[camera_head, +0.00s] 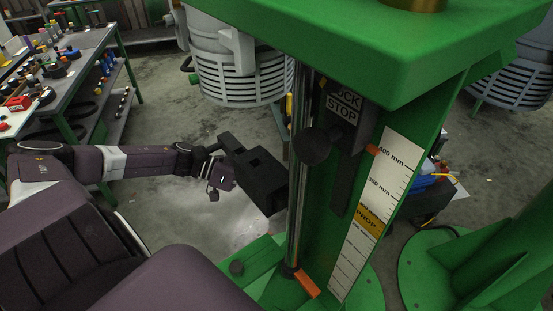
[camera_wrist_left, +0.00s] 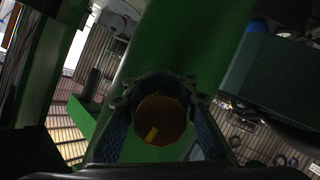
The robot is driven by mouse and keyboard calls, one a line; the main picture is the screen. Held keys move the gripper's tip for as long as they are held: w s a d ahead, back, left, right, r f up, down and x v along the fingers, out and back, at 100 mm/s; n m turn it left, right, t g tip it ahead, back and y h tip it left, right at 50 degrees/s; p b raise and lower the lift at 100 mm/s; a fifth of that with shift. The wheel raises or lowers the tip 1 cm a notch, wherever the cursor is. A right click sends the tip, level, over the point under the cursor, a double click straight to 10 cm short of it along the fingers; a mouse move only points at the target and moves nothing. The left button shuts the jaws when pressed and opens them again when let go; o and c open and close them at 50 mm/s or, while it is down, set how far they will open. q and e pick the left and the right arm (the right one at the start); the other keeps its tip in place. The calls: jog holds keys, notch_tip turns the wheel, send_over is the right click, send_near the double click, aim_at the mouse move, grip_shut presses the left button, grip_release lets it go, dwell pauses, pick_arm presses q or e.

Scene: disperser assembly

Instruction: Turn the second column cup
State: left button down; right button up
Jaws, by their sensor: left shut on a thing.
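The second column cup (camera_wrist_left: 160,120) is a round, dark orange piece with a lighter yellow mark on its face. In the left wrist view it sits between the two fingers of my left gripper (camera_wrist_left: 163,107), against a green surface. The fingers close on it from both sides. In the head view my left gripper (camera_head: 265,182) is a black block beside the steel rod of the green column (camera_head: 315,215). Its fingertips and the cup cannot be made out there. My right gripper is in neither view.
The green machine carries a lock stop block (camera_head: 345,105), a black knob (camera_head: 312,146) and a millimetre scale (camera_head: 375,205). Its green top (camera_head: 390,50) overhangs the column. A grey vented motor housing (camera_head: 240,75) stands behind. A workbench (camera_head: 75,75) with parts is at left.

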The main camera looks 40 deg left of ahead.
pick_arm(q)
jog(key=shift+w+a+r+m+t+y+p, duration=0.2)
jog(key=shift+w+m+t+y+p, duration=0.15)
jog(key=shift+m+p, duration=0.6)
jog(key=shift+w+a+r+m+t+y+p, duration=0.1)
jog(key=shift+w+a+m+t+y+p, duration=0.25)
jog(key=shift+m+p, duration=0.6)
jog(key=shift+s+d, duration=0.1)
jog(key=c, duration=1.8)
grip_release()
jog(key=shift+c, duration=0.2)
jog(key=shift+s+f, duration=0.1)
jog(key=shift+s, duration=0.1)
